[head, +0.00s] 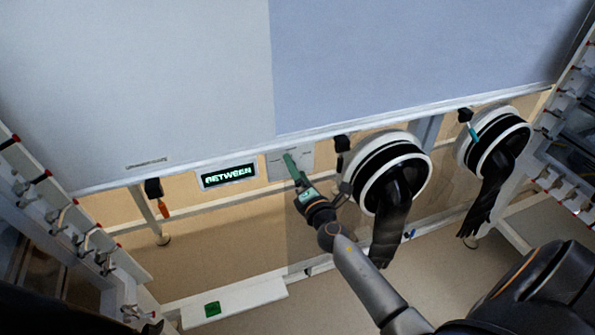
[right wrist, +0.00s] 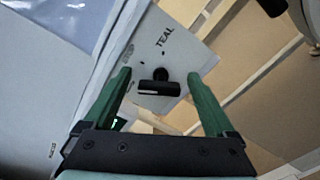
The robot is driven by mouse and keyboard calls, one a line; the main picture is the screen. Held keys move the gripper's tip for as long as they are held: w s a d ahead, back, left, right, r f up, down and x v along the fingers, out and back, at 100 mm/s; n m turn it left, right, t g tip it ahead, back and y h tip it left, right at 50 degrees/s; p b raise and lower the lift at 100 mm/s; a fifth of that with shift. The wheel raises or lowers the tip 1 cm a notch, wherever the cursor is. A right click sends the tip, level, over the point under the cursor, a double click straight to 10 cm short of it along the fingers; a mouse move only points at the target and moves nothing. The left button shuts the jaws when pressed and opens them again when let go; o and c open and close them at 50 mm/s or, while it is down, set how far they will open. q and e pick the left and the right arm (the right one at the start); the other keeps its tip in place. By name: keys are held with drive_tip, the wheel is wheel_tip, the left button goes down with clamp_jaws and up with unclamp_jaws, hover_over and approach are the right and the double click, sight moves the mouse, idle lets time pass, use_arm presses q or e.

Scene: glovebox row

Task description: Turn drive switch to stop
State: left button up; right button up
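The drive switch is a black bar-shaped knob (right wrist: 158,88) on a light panel plate (right wrist: 178,52), seen in the right wrist view. In the head view the plate (head: 304,158) is partly covered by my right gripper (head: 291,162). In the right wrist view my right gripper (right wrist: 158,76) is open, its two green fingers spread either side of the knob. I cannot tell whether they touch it. My left gripper is not in view.
A lit display (head: 228,174) left of the plate appears to read BETWEEN. Two round glove ports with black gloves (head: 391,225) (head: 487,200) stand to the right. An orange-handled tool (head: 163,208) hangs at left. A white box with a green button (head: 212,309) sits low down.

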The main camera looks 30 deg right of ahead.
drive_tip(key=shift+s, duration=0.1)
use_arm(q)
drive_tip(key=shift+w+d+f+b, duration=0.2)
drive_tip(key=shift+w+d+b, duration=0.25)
drive_tip(key=shift+b, duration=0.4)
use_arm(e)
drive_tip(key=v, duration=1.2)
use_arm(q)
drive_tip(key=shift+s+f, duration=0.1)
use_arm(e)
drive_tip(key=shift+s+a, duration=0.1)
drive_tip(key=shift+s, duration=0.05)
